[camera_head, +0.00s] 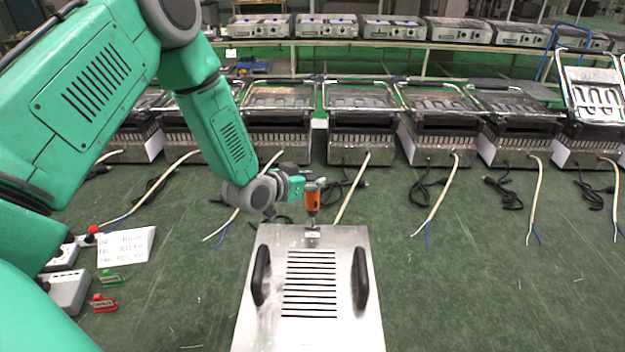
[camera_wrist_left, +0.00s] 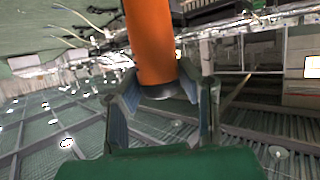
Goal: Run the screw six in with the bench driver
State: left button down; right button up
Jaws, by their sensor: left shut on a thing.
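My left gripper (camera_head: 300,188) is shut on an orange driver (camera_head: 313,197) and holds it upright at the far edge of a metal panel (camera_head: 262,322). The driver's lower end is at or just above a small light label (camera_head: 313,233) on the panel. I cannot tell whether it touches. The left wrist view shows the orange driver body (camera_wrist_left: 152,45) between the two fingers (camera_wrist_left: 160,105). The panel has slots in its middle and two black handles (camera_head: 261,275). No screw can be made out. My right gripper is not in view.
Several contact grills (camera_head: 362,124) stand in a row behind the panel, with loose cables on the green bench (camera_head: 480,290). At the left are a white paper card (camera_head: 127,246), a green tagged item (camera_head: 110,278) and a red one (camera_head: 103,303).

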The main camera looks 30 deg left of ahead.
pick_arm(q)
jog(key=shift+f, duration=0.35)
dwell(1.1)
jog(key=shift+r, duration=0.15)
jog(key=shift+r+p, duration=1.75)
jog(key=shift+r, duration=0.75)
